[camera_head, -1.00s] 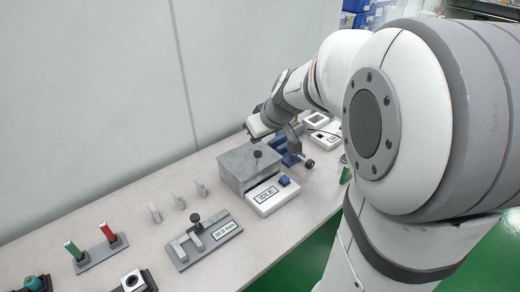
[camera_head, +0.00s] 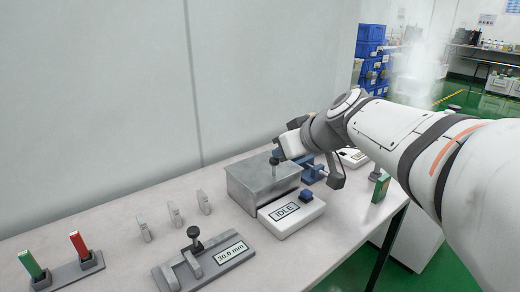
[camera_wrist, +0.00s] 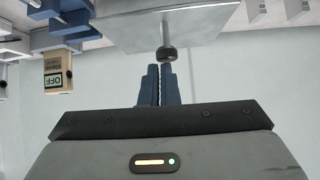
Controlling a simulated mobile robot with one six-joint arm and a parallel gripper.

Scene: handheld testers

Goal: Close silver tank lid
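The silver tank (camera_head: 250,195) is a grey metal box on the bench in the head view. Its flat lid (camera_head: 250,172) lies across the top and looks level. A dark round knob (camera_head: 274,161) stands on the lid; in the wrist view the knob (camera_wrist: 167,53) is just beyond my fingertips. My gripper (camera_wrist: 158,72) has its two blue-grey fingers together with only a thin line between them, holding nothing. In the head view my gripper is beside the knob at the lid's right back; whether it touches is unclear.
A white tester marked IDLE (camera_head: 290,215) with a blue button stands against the tank's front. A 30.0 mm gauge fixture (camera_head: 215,262) and several small grey blocks lie to the left. A blue fixture (camera_head: 314,172) is close behind my gripper. A pale wall backs the bench.

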